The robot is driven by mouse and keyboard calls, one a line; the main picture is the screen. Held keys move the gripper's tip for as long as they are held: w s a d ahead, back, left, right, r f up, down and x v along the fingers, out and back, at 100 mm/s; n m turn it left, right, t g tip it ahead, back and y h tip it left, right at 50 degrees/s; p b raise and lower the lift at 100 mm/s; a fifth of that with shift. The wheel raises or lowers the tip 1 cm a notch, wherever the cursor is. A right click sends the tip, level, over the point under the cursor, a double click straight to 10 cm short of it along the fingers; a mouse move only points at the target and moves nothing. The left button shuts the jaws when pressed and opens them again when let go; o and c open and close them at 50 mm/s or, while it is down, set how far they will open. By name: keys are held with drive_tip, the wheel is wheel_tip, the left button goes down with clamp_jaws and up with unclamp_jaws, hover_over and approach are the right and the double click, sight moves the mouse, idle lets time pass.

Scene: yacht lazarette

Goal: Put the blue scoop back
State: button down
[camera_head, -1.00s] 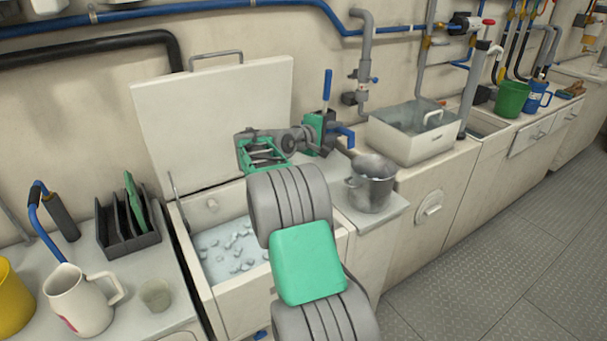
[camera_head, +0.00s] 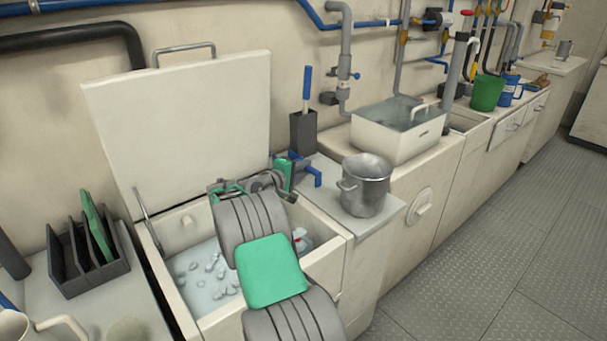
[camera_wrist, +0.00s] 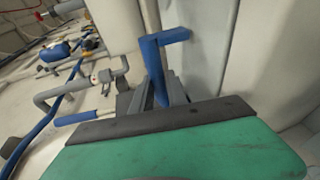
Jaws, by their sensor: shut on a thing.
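My gripper (camera_head: 287,174) is shut on a blue piece, which I take to be the blue scoop (camera_head: 313,177). It also shows in the wrist view (camera_wrist: 154,68) as a bent blue shape between the dark fingers (camera_wrist: 172,92). Part of it is hidden by the fingers. My gripper is over the right rear of the open ice bin (camera_head: 325,258), near the counter edge. A dark grey upright holder (camera_head: 303,133) stands behind my gripper, with a blue handle (camera_head: 307,88) sticking up from it. The held piece appears in front of and below this holder.
The bin's white lid (camera_head: 185,120) stands open against the wall. A metal pot (camera_head: 364,190) stands on the counter to the right, close to my gripper. A white basin (camera_head: 398,138) is beyond it. A dark rack (camera_head: 85,262) with a green board is at left.

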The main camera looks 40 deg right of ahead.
drive_tip(key=shift+f, duration=0.25)
drive_tip(key=shift+f, duration=0.15)
drive_tip(key=c, duration=1.3)
unclamp_jaws()
drive_tip(key=shift+r, duration=0.3)
drive_tip(key=p+v, duration=0.1)
drive_tip(key=v, duration=1)
drive_tip(key=shift+a+p, duration=0.4)
drive_tip(key=shift+s, duration=0.15)
